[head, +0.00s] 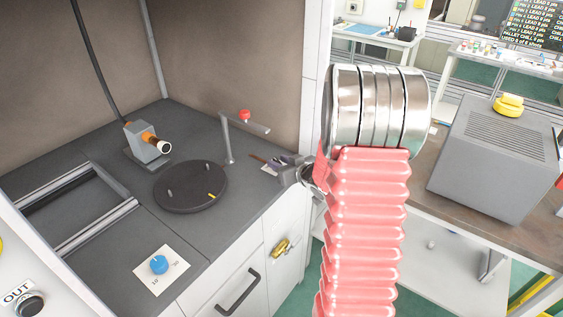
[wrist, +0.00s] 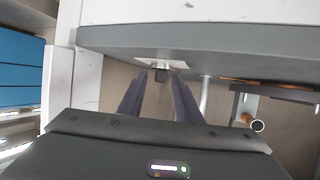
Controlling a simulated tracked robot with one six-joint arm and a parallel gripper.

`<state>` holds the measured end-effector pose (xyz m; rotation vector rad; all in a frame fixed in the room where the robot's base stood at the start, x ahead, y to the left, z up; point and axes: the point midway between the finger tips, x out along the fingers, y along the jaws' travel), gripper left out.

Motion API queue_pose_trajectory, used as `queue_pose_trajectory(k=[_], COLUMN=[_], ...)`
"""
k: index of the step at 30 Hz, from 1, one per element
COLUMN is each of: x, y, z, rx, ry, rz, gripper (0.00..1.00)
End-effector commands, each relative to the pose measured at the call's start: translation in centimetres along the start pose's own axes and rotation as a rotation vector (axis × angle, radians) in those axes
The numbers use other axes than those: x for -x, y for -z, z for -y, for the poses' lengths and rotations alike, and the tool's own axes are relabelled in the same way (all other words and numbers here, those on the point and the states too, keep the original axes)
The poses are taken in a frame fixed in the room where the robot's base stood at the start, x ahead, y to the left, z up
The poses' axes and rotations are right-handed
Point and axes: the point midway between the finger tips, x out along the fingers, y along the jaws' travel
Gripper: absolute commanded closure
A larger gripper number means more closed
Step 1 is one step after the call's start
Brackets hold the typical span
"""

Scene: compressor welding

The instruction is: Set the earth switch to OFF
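My gripper (head: 274,163) is at the front right edge of the grey worktop, low over a small pale plate. In the wrist view its two dark purple fingers (wrist: 159,90) stand apart. A small dark block (wrist: 161,74) on a white plate (wrist: 172,64) shows at or just beyond the fingertips, in line with the gap. This looks like the earth switch; its label and setting are too small to read. I cannot tell whether the fingers touch it. In the head view the gripper largely covers it.
A bent post with a red knob (head: 244,115) stands close behind the gripper. A round dark turntable (head: 191,187), an orange-and-grey torch unit (head: 149,142) and a blue dial (head: 159,265) are on the worktop. A brass-coloured fitting (head: 282,246) is on the cabinet front. A grey box (head: 495,150) stands right.

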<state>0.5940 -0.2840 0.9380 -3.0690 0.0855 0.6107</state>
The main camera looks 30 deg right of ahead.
Motion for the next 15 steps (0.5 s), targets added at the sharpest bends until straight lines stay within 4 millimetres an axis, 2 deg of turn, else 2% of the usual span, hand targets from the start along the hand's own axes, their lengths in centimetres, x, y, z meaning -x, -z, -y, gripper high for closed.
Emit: queue_pose_trajectory(k=[8,15], x=[-0.16,-0.13], y=[-0.02,-0.01], z=[-0.02,-0.04], rx=[0.000,0.000], ry=[-0.001,-0.001], rz=[0.000,0.000], gripper=[0.69,0.84])
